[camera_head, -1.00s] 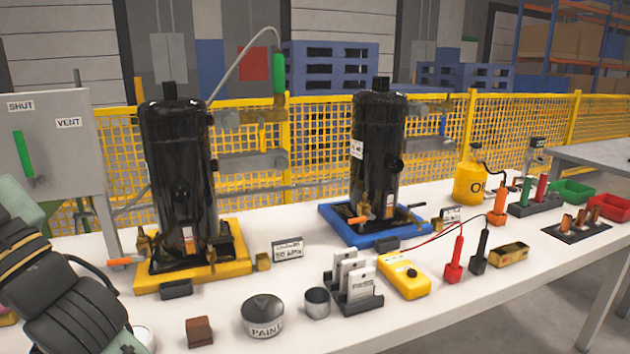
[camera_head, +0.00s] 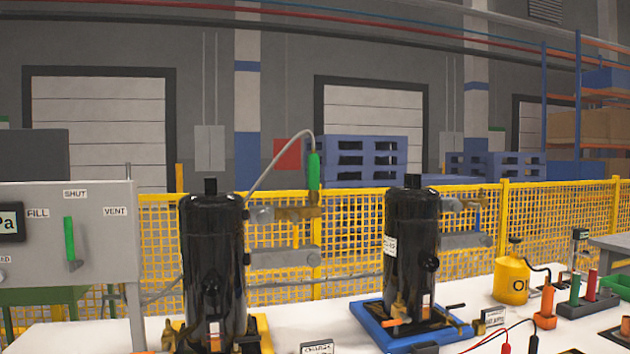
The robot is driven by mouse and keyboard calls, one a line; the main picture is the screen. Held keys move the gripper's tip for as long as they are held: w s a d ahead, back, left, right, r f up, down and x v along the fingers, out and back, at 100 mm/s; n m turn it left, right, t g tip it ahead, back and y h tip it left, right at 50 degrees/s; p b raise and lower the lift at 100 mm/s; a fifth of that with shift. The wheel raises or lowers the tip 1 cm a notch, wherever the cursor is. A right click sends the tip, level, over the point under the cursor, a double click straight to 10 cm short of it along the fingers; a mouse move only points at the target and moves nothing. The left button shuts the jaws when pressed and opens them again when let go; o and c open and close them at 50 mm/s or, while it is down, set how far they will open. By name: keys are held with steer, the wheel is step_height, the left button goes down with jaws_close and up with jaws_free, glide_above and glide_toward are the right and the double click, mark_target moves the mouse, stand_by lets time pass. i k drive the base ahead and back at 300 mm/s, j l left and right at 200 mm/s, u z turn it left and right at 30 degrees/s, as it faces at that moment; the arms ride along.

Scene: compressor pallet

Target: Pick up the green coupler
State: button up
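The green coupler (camera_head: 314,170) hangs upright at the end of a grey hose (camera_head: 275,157), which arches up from behind the left black compressor (camera_head: 212,270). It sits above a brass valve fitting (camera_head: 300,213) in front of the yellow mesh fence; I cannot tell whether the two are joined. The left compressor stands on a yellow base (camera_head: 262,330), left of the coupler. A second black compressor (camera_head: 411,250) stands on a blue base (camera_head: 372,322) to the right. My gripper is not in view.
A grey panel (camera_head: 100,245) with a green handle (camera_head: 69,238) and SHUT, VENT and FILL labels stands at left. A yellow oil can (camera_head: 511,285) and green and red upright items stand at right. The white table (camera_head: 300,318) is partly visible; the yellow fence (camera_head: 350,238) runs behind.

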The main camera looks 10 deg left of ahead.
mark_target(313, 159)
steer(key=j+z, duration=0.4)
steer(key=j, duration=0.3)
steer(key=i+j+z, duration=0.25)
steer(key=j, duration=0.4)
steer(key=i+j+z, duration=0.1)
steer(key=i+j, duration=0.45)
